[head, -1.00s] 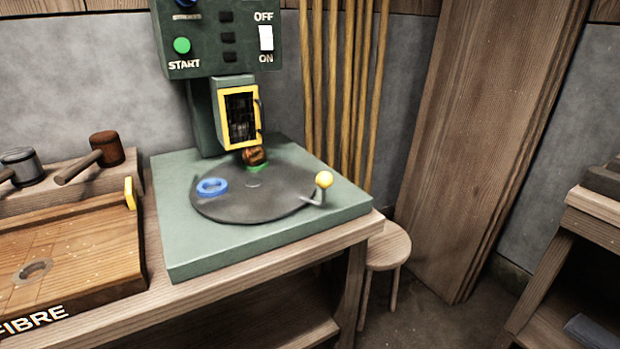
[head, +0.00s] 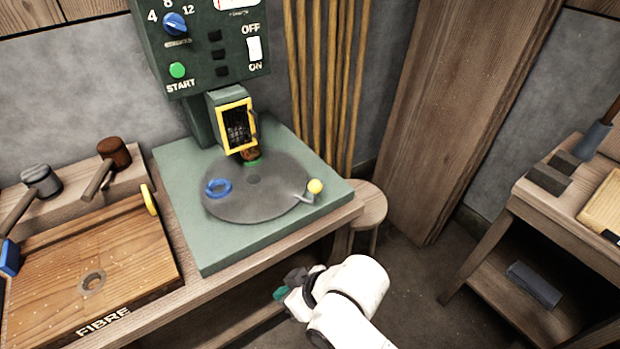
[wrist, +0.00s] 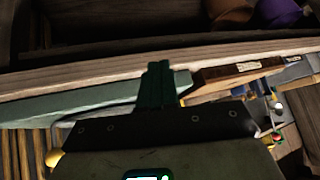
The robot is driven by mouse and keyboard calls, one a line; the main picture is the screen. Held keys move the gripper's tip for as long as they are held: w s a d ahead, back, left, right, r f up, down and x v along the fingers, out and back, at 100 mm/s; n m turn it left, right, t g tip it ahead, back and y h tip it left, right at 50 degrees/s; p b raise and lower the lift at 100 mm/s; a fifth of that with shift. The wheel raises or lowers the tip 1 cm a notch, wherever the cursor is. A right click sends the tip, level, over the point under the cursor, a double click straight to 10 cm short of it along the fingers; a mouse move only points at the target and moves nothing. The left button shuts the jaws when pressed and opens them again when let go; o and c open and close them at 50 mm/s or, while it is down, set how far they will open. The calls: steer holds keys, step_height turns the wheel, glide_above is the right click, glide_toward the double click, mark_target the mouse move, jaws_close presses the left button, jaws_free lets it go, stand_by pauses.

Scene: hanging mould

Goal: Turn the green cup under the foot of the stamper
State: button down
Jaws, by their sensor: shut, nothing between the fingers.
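The green cup (head: 253,163) is at the back of the dark round turntable (head: 250,205), just below the stamper's yellow-framed guard (head: 237,126). A brown lump sits in or over the cup; the stamper's foot is not clearly visible. A blue ring-like cup (head: 217,188) is on the turntable's left. A crank with a yellow knob (head: 315,186) is at its right edge. My gripper (head: 281,293) is low in front of the bench, apart from the turntable. In the wrist view my gripper (wrist: 155,85) has its dark green fingers together, empty.
The green stamper panel (head: 205,45) has dials, a START button and an OFF/ON switch. A wooden FIBRE board (head: 120,265) and two mallets are at left. A stool (head: 365,207) stands beside the bench's right end. A second bench (head: 545,205) is at right, with open floor between.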

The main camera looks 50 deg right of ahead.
steer(key=w+a+r+m+t, duration=0.3)
steer(key=w+r+m+t, duration=0.1)
steer(key=w+r+t, duration=0.2)
steer(key=w+a+r+m+t, duration=0.3)
steer(key=w+r+m+t, duration=0.1)
steer(key=w+r+t, duration=0.25)
steer(key=m+g+h, duration=1.1)
steer(key=m+h, duration=0.9)
steer(key=m, duration=0.3)
glide_toward(313, 192)
steer(key=p+x, duration=0.2)
steer(key=x, duration=0.5)
steer(key=shift+f, duration=0.1)
